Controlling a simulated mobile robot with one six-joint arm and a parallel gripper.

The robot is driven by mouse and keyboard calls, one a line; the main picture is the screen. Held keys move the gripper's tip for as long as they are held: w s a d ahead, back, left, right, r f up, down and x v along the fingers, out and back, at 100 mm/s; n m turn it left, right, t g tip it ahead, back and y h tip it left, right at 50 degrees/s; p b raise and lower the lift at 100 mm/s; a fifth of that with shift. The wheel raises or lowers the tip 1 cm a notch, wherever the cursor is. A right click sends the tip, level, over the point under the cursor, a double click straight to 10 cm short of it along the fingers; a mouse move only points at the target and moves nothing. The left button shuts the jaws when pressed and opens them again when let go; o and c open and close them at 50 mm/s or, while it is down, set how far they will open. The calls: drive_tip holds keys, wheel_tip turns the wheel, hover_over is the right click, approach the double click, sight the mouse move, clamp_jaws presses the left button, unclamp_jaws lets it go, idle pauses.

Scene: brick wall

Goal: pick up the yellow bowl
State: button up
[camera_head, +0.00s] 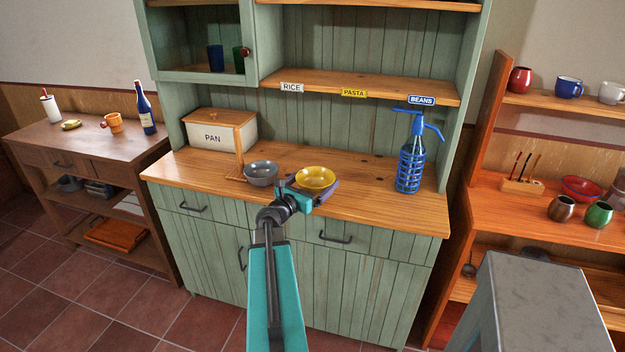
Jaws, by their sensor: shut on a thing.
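The yellow bowl (316,176) is at the front middle of the wooden top of the green cupboard (362,196). It looks upright, and I see into its inside. My gripper (312,192) reaches it from the front and is shut on it at its near side. The gripper's body hides part of the bowl's near lower side. I cannot tell whether the bowl touches the wood or is slightly above it.
A grey bowl (261,173) stands close on the left. A white bread box (215,134) is behind it. A blue siphon bottle (411,160) stands to the right. A shelf (360,86) hangs above. A grey stool (545,295) stands front right. Wood between bowl and siphon is clear.

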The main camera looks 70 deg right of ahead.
sight(321, 188)
drive_tip(key=s+a, duration=0.1)
drive_tip(key=a, duration=0.1)
drive_tip(key=s+a+b, duration=0.1)
drive_tip(key=s+a, duration=0.1)
drive_tip(key=shift+s+r, duration=0.1)
drive_tip(key=shift+r, duration=0.1)
drive_tip(key=shift+r+p, duration=0.2)
drive_tip(key=shift+p, duration=0.1)
drive_tip(key=shift+s+p, duration=0.1)
drive_tip(key=shift+p, duration=0.5)
drive_tip(key=p, duration=0.3)
drive_tip(key=shift+s+a+r, duration=0.1)
drive_tip(key=shift+s+a, duration=0.1)
drive_tip(key=shift+a, duration=0.05)
drive_tip(key=a+p, duration=0.1)
drive_tip(key=p, duration=0.4)
drive_tip(key=shift+s, duration=0.35)
drive_tip(key=shift+s+a+p, duration=0.15)
drive_tip(key=shift+a+p, duration=0.15)
drive_tip(key=shift+p, duration=0.7)
